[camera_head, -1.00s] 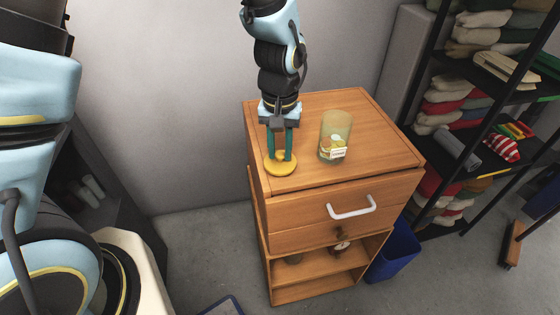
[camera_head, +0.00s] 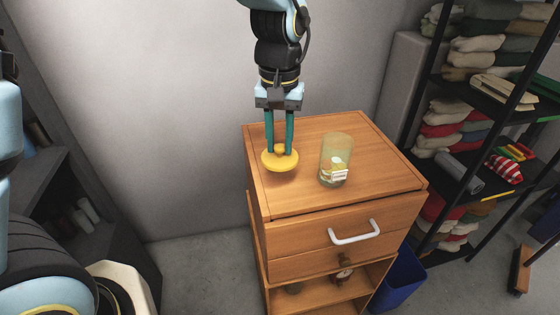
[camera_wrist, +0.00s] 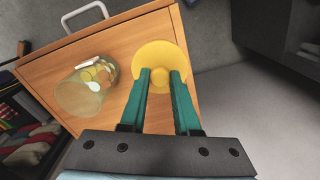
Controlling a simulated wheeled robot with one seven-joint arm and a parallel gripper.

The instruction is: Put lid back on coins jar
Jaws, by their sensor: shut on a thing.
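The yellow lid (camera_head: 280,160) is a round disc with a small knob on top. My gripper (camera_head: 279,151) is shut on the knob from above, and the lid is level, over the left part of the cabinet top; the gap beneath is hard to judge. The wrist view also shows the lid (camera_wrist: 151,55) between the green fingertips (camera_wrist: 160,76). The coins jar (camera_head: 336,160) is clear, upright and open at the top, with coins and a white label inside or on it. It stands to the right of the lid, apart from it. The jar (camera_wrist: 82,92) also shows in the wrist view.
The wooden cabinet (camera_head: 385,165) has a drawer with a white handle (camera_head: 354,233) and open shelves below. A blue bin (camera_head: 400,280) stands at its right. A black rack (camera_head: 470,110) with folded cloths is further right. The cabinet top is otherwise clear.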

